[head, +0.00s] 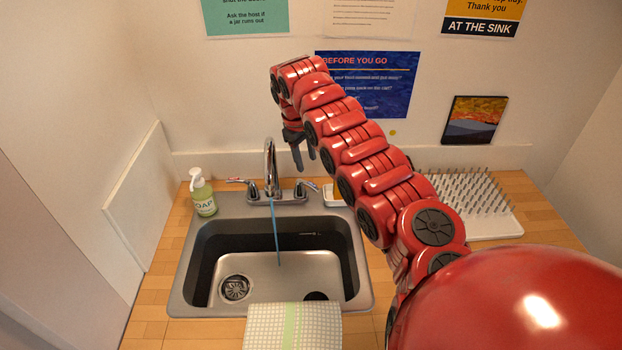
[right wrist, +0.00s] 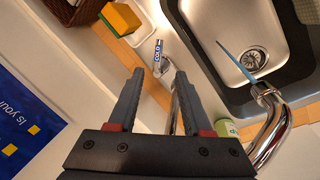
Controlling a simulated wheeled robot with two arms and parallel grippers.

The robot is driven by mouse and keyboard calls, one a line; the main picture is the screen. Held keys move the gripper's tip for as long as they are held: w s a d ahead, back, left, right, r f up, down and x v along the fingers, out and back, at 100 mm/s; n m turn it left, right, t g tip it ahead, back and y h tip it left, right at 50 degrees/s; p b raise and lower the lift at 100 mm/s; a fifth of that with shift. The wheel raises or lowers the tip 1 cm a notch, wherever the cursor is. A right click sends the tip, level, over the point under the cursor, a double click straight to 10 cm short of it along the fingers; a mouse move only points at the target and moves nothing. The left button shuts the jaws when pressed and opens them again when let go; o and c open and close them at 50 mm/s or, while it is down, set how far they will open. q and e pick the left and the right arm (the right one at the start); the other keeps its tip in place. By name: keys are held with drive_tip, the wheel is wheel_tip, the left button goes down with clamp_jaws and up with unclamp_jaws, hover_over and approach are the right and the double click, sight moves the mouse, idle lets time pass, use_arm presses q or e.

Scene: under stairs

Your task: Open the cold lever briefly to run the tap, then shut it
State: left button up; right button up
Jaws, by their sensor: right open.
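The chrome tap (head: 270,165) stands behind the sink, and a thin blue stream of water (head: 275,235) runs from its spout into the basin. The cold lever (head: 308,187) is on the right of the tap. In the right wrist view the lever (right wrist: 157,52), labelled COLD, lies just past the fingertips, roughly between them in the picture. The other lever (head: 240,182), with red on it, is on the left. My right gripper (head: 304,161) is open and empty, pointing down above the cold lever; contact is not visible. It also shows in the right wrist view (right wrist: 158,75). My left gripper is not in view.
A soap bottle (head: 203,193) stands left of the tap. A sponge (right wrist: 120,19) on a white dish (right wrist: 142,22) sits beside the cold lever. A spiked drying rack (head: 470,204) is at right. A cloth (head: 292,326) hangs over the sink's front edge. The wall is close behind.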

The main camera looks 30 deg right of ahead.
sight(312, 185)
drive_tip(key=f+p, duration=0.1)
drive_tip(key=f, duration=0.2)
drive_tip(key=d+f+p, duration=0.1)
drive_tip(key=f, duration=0.2)
drive_tip(key=d+f+p, duration=0.1)
drive_tip(key=f, duration=0.2)
drive_tip(key=shift+w+f, duration=0.35)
drive_tip(key=shift+d+f, duration=0.15)
drive_tip(key=shift+f, duration=0.35)
clamp_jaws()
idle(0.4)
